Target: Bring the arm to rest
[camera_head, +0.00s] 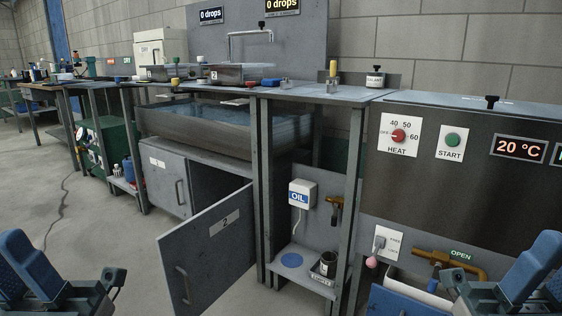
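My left gripper (28,268) is at the bottom left corner, with blue fingers pointing up and partly cut off by the frame edge. My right gripper (535,268) is at the bottom right corner, also with blue fingers and cut off. Nothing is visibly held in either.
A cabinet door (207,255) marked 2 stands open into the floor space; door 1 (163,180) is shut. A sink basin (225,130) sits above. A lower shelf (305,277) holds a dark cup (328,263). Brass pipework (460,262) sticks out at right.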

